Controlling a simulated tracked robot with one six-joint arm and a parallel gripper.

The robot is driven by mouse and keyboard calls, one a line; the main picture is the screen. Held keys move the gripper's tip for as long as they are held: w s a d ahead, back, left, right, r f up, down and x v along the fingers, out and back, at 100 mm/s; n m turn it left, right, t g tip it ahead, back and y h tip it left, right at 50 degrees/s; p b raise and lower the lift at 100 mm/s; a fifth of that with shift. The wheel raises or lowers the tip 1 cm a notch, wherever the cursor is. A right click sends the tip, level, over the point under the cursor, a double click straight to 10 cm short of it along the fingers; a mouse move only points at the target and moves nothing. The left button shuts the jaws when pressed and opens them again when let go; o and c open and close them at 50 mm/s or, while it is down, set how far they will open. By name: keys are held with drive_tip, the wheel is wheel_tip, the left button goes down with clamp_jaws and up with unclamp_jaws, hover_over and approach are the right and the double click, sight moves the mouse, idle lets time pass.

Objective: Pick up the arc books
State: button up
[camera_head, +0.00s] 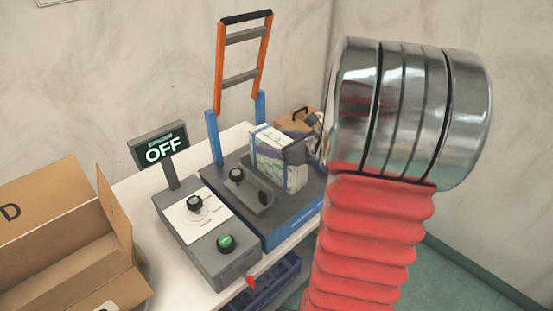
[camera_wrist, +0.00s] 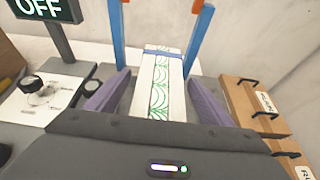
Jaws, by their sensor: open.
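The arc books (camera_head: 277,160) stand upright as a bundle on the dark machine bed in the head view. In the wrist view the arc books (camera_wrist: 162,85) show pale edges, a green arc pattern and a blue band near the far end. My gripper (camera_wrist: 160,88) is open, with one purple finger on each side of the books and a visible gap on both sides. In the head view my gripper (camera_head: 308,144) is at the right side of the books, mostly hidden behind my arm.
A grey control box (camera_head: 210,235) with knobs and a green button stands left of the books, beneath an OFF display (camera_head: 160,148). An orange and blue frame (camera_head: 240,75) rises behind. An open cardboard box (camera_head: 60,230) is at left. Wooden boxes with black handles (camera_wrist: 255,105) stand at right.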

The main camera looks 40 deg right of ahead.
clamp_jaws()
drive_tip(key=shift+r, duration=0.1)
idle(1.0)
